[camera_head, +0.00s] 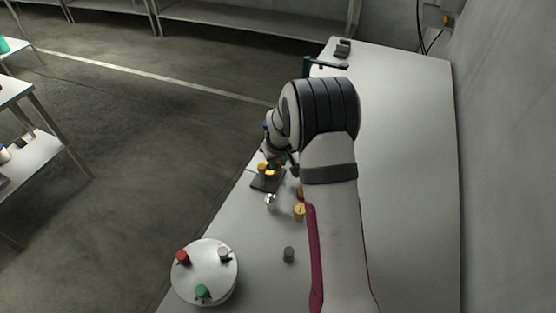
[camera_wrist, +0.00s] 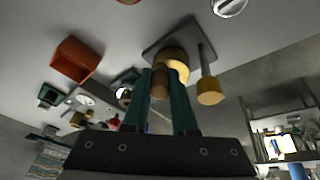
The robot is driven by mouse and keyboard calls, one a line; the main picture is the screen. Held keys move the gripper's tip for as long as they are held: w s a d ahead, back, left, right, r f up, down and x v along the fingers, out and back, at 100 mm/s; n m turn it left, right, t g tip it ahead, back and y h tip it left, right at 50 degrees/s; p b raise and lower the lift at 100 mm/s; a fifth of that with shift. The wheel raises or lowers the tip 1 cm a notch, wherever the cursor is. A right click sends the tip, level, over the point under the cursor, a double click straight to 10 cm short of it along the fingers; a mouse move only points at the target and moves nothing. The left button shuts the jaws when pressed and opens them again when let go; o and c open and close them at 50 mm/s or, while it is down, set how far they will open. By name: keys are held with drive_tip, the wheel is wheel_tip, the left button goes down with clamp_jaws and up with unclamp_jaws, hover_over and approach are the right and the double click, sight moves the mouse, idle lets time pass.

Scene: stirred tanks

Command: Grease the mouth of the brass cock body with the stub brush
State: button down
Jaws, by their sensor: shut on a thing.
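The brass cock body (camera_wrist: 176,62) stands on a dark square plate (camera_wrist: 153,47), just beyond my fingertips in the wrist view. The plate (camera_head: 262,184) shows near the table's left edge in the head view, with brass pieces above it. My gripper (camera_wrist: 163,80) has two green fingers shut on a brown piece (camera_wrist: 160,88), seemingly the stub brush. The brush lies in line with the brass body; its bristles are hidden, and I cannot tell whether it touches the mouth. A thin post with a brass cylinder (camera_wrist: 209,92) rises beside the body.
In the head view, a round white stand (camera_head: 206,262) with red, green and pale knobs is at the front left. A grey cylinder (camera_head: 289,254) and a brass piece (camera_head: 299,212) stand near my arm. A red-brown box (camera_wrist: 75,60) shows in the wrist view. The table's right side is clear.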

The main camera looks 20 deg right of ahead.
drive_tip(key=shift+f, duration=0.25)
